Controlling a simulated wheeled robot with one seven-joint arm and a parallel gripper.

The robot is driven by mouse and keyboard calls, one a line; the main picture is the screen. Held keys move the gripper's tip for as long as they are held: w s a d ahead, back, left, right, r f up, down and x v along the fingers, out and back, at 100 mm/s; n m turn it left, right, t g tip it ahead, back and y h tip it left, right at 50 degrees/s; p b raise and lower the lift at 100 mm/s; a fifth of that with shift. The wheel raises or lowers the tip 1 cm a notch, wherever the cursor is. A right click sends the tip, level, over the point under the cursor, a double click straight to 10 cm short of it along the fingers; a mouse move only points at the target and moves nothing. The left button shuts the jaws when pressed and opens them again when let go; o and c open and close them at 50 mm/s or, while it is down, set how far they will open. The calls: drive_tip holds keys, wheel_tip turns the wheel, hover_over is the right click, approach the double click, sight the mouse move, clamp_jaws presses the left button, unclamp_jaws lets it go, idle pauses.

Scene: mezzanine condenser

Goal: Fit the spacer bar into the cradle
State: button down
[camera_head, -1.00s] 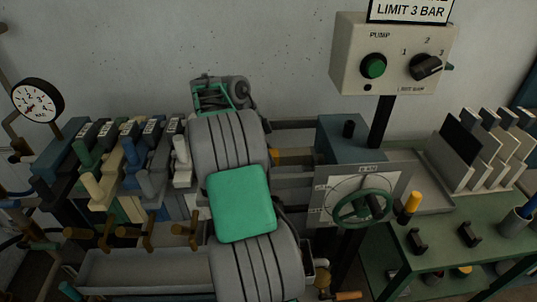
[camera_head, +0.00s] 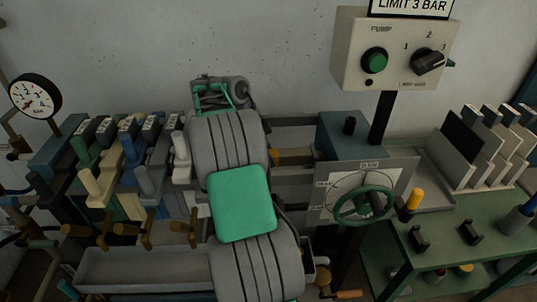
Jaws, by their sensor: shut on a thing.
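My arm rises through the middle of the view and covers the centre of the rig. Beyond it, the grey and green end of the arm with my gripper (camera_head: 222,94) shows near the wall. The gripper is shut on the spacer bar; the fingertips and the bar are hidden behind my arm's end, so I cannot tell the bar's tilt. Two small black notched blocks stand apart on the green table at the right, a near one (camera_head: 419,240) and a farther one (camera_head: 469,232). They may be the cradle; I cannot be sure. Nothing lies in them.
A handwheel (camera_head: 363,207) on a dial plate stands right of my arm. A pump box (camera_head: 394,50) hangs above it. Valve levers and coloured blocks (camera_head: 128,160) crowd the left, above a grey trough (camera_head: 145,270). A plate rack (camera_head: 470,152) and yellow-topped tool (camera_head: 411,202) stand right.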

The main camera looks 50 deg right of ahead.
drive_tip(key=shift+f, duration=0.15)
drive_tip(key=c, duration=0.9)
unclamp_jaws()
drive_tip(key=shift+f, duration=0.1)
drive_tip(key=shift+o, duration=0.4)
drive_tip(key=shift+f, duration=0.15)
drive_tip(key=p+v, duration=0.3)
drive_tip(key=v, duration=0.5)
